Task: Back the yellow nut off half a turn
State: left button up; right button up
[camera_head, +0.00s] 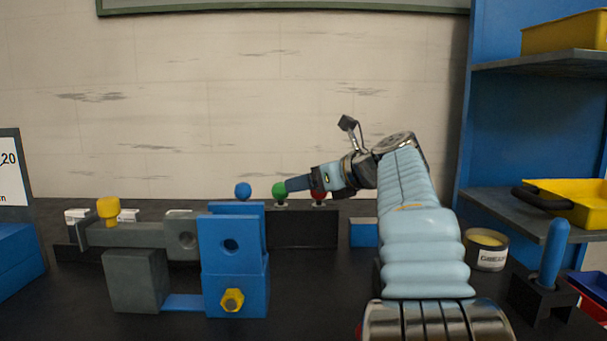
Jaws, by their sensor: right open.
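The yellow nut (232,300) sits low on the front face of a blue block (248,262), left of the middle of the black table. My right arm comes up from the lower right and bends left at the back of the table. My right gripper (297,184) is open, with its fingertips close to a green ball (280,190). It is well behind and to the upper right of the nut, apart from it. The gap between its fingers is hard to make out at this angle. My left gripper is not in view.
A grey block (135,280) and a grey bar with a yellow knob (108,208) stand left of the blue block. Blue (243,190) and red (319,196) balls top the black stand behind. A tin (486,249) and blue-handled tool (552,252) stand at right.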

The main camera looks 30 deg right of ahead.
aim_at(233, 300)
jog(key=k, duration=1.7)
